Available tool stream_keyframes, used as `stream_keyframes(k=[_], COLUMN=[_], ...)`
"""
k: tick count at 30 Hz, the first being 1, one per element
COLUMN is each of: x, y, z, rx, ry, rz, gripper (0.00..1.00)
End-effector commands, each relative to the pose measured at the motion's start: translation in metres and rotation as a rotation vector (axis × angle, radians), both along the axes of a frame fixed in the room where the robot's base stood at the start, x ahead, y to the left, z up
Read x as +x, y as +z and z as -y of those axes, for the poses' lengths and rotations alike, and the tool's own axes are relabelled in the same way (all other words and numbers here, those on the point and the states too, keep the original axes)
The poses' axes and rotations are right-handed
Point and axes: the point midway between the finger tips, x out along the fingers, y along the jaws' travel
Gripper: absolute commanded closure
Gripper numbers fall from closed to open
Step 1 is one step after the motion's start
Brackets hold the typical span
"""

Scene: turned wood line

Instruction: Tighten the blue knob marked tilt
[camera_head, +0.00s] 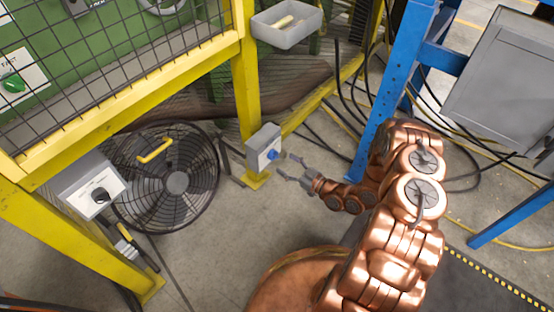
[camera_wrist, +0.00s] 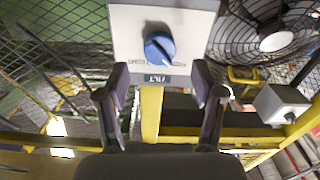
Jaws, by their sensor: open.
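The blue knob (camera_wrist: 159,48) sits on the face of a light grey box (camera_wrist: 192,22), above a dark label that appears to read TILT. A pale pointer line shows on the knob. In the head view the box (camera_head: 262,146) is fixed to a yellow post, and the blue knob (camera_head: 272,154) faces right toward my gripper. My gripper (camera_head: 287,167) is open and empty, its fingertips just short of the knob. In the wrist view my gripper (camera_wrist: 159,92) has one finger on each side, below the knob and apart from it.
A black fan (camera_head: 176,182) stands left of the box. Another grey box with a black knob (camera_head: 100,195) is on the yellow frame at left. A grey tray (camera_head: 287,38) hangs above. A blue post (camera_head: 388,90) and cables stand at right.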

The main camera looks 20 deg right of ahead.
Motion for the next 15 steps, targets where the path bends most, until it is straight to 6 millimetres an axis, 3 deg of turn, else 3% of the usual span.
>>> stream_keyframes(k=[15], x=[0.037], y=[-0.002], z=[-0.028], rx=[0.0], ry=[0.002], rz=[-0.002], gripper=[0.32])
